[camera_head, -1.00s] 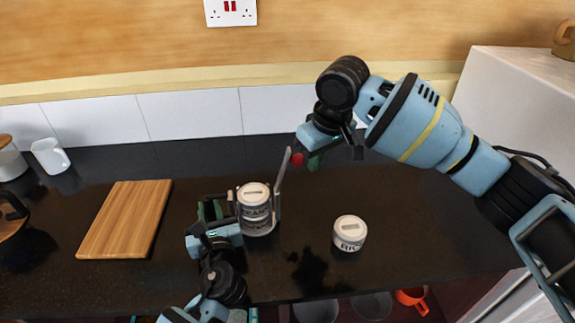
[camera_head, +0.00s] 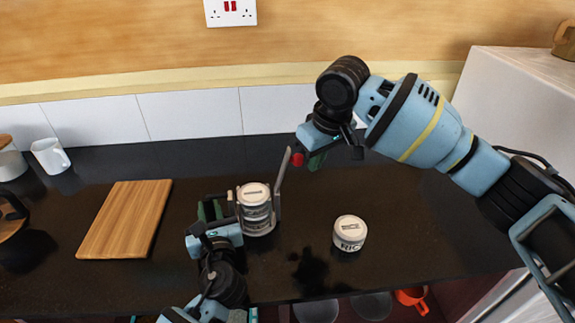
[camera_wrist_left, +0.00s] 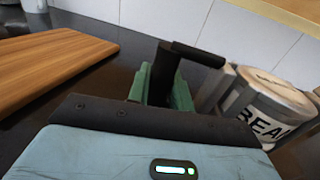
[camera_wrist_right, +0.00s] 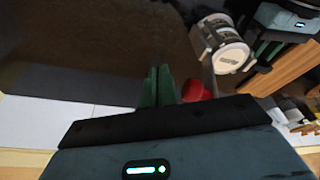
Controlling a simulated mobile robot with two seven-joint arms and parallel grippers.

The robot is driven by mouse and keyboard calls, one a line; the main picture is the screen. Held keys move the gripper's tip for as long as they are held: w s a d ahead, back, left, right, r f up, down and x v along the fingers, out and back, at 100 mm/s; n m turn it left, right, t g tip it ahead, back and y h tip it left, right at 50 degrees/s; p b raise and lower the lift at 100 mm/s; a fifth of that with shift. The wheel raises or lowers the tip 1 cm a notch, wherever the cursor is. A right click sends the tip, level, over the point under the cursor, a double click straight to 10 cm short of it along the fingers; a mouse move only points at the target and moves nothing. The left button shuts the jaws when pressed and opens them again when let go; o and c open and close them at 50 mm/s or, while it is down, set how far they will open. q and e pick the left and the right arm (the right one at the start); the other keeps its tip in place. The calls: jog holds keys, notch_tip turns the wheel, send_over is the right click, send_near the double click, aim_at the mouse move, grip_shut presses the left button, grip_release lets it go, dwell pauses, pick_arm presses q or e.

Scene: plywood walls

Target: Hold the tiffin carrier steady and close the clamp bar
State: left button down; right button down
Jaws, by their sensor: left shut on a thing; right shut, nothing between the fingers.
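The tiffin carrier (camera_head: 257,222), a stack of metal tins with pale lids, stands upright on the dark counter. In the left wrist view its top tin (camera_wrist_left: 262,108) shows part of a black label. The clamp bar (camera_head: 282,172) is swung up, tilted right, with a red knob (camera_head: 297,159) at its end. My left gripper (camera_head: 210,209) is shut on the carrier's dark side handle (camera_wrist_left: 190,52). My right gripper (camera_head: 316,160) is shut and empty, close beside the red knob. In the right wrist view the knob (camera_wrist_right: 194,91) is just right of the green fingers; contact is unclear.
A loose labelled tin (camera_head: 350,234) stands right of the carrier. A wooden board (camera_head: 125,220) lies to the left. A white mug (camera_head: 50,156) stands at the far left, and a white block (camera_head: 510,90) at the right. The counter between carrier and loose tin is clear.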

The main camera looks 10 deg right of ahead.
aim_at(281, 172)
pick_arm(q)
jog(key=shift+r, duration=0.1)
pick_arm(e)
jog(key=a, duration=0.9)
jog(key=shift+s+a, duration=0.15)
jog(key=shift+a, duration=0.15)
dwell(1.5)
jog(key=shift+d, duration=0.1)
jog(key=shift+d, duration=0.95)
jog(key=w+a+v, duration=0.1)
jog(key=v, duration=0.6)
jog(key=shift+w+r, duration=0.25)
jog(key=shift+r, duration=0.35)
